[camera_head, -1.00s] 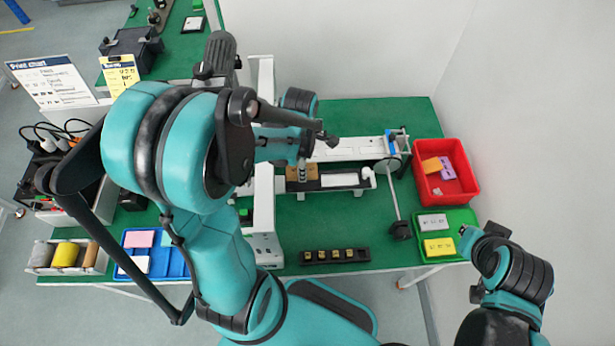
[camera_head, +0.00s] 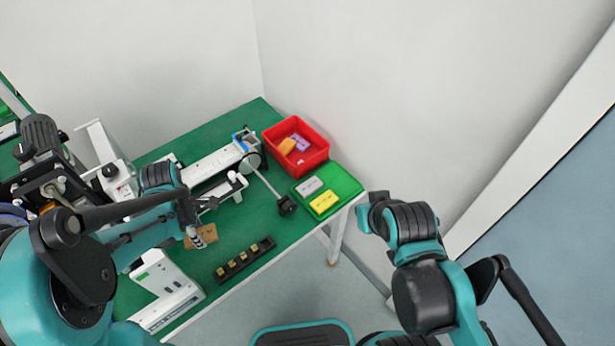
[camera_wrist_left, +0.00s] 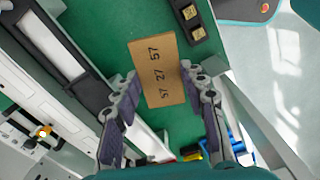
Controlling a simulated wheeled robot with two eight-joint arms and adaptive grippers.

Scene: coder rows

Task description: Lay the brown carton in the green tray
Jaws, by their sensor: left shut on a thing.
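The brown carton (camera_head: 207,236) is held by my left gripper (camera_head: 196,230) above the green table, near the black strip in the head view. In the left wrist view the carton (camera_wrist_left: 157,72), printed "57 27 57", sits between the two finger pads of the gripper (camera_wrist_left: 160,88). The green tray (camera_head: 347,183) lies at the table's right corner, apart from the carton. A grey box (camera_head: 308,186) and a yellow box (camera_head: 324,203) lie in it. My right arm is beside the tray; its gripper (camera_head: 372,206) does not show clearly enough to judge its fingers.
A red bin (camera_head: 314,155) with orange and purple pieces stands behind the tray. A black strip with several yellowish blocks (camera_head: 245,259) lies near the front edge. A black-based rod (camera_head: 287,205) stands left of the tray. A white machine (camera_head: 215,160) stands behind. The tray's right part is bare.

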